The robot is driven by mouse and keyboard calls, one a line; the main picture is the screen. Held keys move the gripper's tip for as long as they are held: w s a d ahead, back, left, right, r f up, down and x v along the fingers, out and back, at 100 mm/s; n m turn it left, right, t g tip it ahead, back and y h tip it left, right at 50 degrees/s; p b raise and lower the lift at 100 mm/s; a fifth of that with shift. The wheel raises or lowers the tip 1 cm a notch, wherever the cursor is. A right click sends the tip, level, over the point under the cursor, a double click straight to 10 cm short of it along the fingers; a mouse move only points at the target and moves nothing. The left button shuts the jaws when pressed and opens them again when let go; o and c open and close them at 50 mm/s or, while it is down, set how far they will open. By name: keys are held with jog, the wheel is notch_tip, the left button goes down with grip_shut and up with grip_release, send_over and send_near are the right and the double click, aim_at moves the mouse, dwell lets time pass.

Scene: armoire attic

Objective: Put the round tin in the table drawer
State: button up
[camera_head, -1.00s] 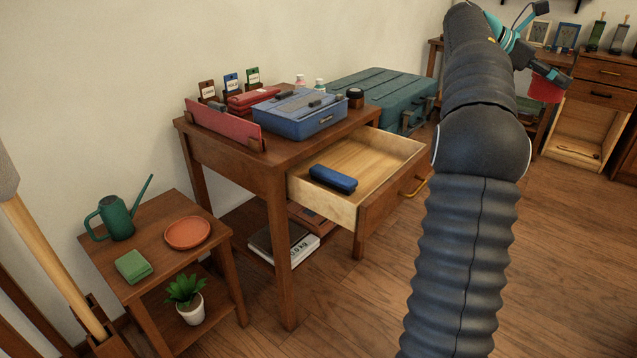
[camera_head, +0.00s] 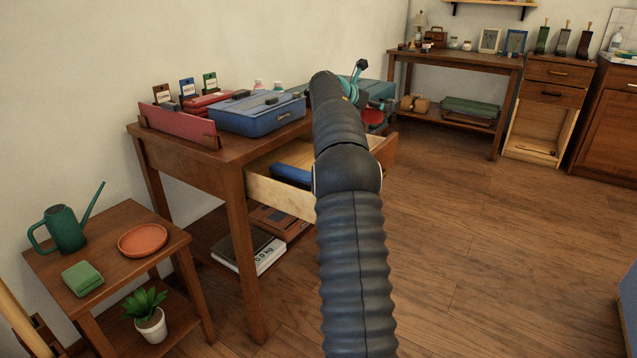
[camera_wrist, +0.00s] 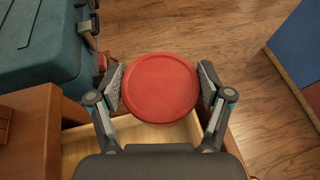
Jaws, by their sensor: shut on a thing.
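The round tin (camera_wrist: 160,92) is red with a flat lid. My gripper (camera_wrist: 160,84) is shut on it, one finger on each side in the wrist view. In the head view the tin (camera_head: 372,116) shows as a small red piece past my arm. The table drawer (camera_head: 282,196) is pulled open, and my arm hides much of it. In the wrist view the pale drawer floor (camera_wrist: 140,136) lies below the tin, which covers only part of it. A blue oblong case (camera_head: 291,175) lies in the drawer.
The table top (camera_head: 185,153) holds a blue box (camera_head: 258,116) and a red panel (camera_head: 178,126). A small side table (camera_head: 110,225) is at the left. Open floor (camera_head: 455,220) lies to the right.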

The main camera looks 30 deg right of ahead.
jog(key=shift+w+a+f+t+b, duration=0.35)
jog(key=shift+w+a+f, duration=0.1)
jog(key=shift+w+f, duration=0.3)
jog(key=a+f+b, duration=0.1)
jog(key=a+f, duration=0.1)
jog(key=a, duration=0.1)
jog(key=a+f+b, duration=0.2)
jog(key=a, duration=0.2)
jog(key=s+a+f+b, duration=0.1)
jog(key=a+f, duration=0.1)
jog(key=a, duration=0.2)
jog(key=shift+f+b, duration=0.95)
jog(key=shift+f, duration=1.3)
jog(key=shift+f, duration=0.2)
jog(key=o, duration=1.1)
